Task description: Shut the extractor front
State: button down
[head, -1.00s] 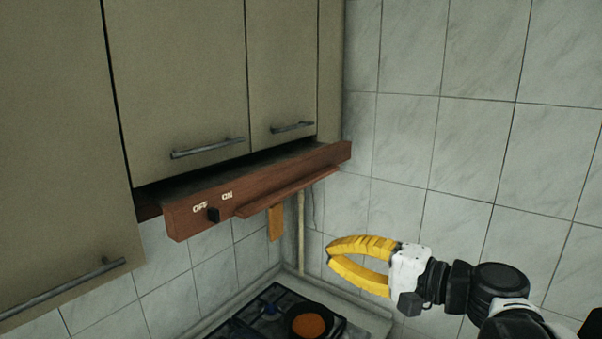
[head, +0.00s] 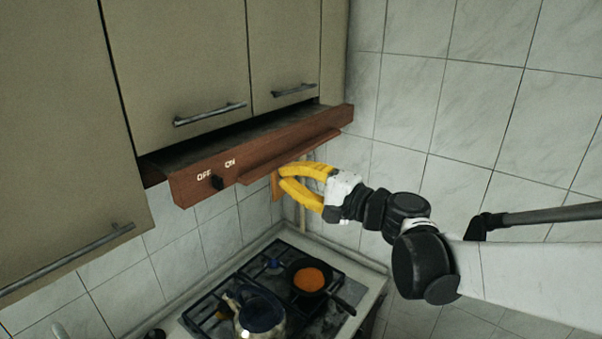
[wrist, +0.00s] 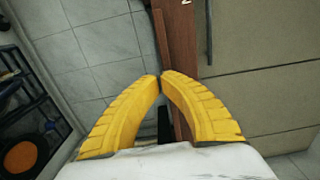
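Beige wall cabinets (head: 180,70) with metal handles hang above. Below is a hob (head: 235,290) with a kettle (head: 258,312) and a pan (head: 309,277) of orange food. A tiled wall (head: 440,110) stands on the right.

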jog(key=shift+w+a, duration=0.25)
jog(key=shift+a, duration=0.15)
jog(key=b+x, duration=0.3)
jog(key=x, duration=1)
jog(key=shift+w+a, duration=0.15)
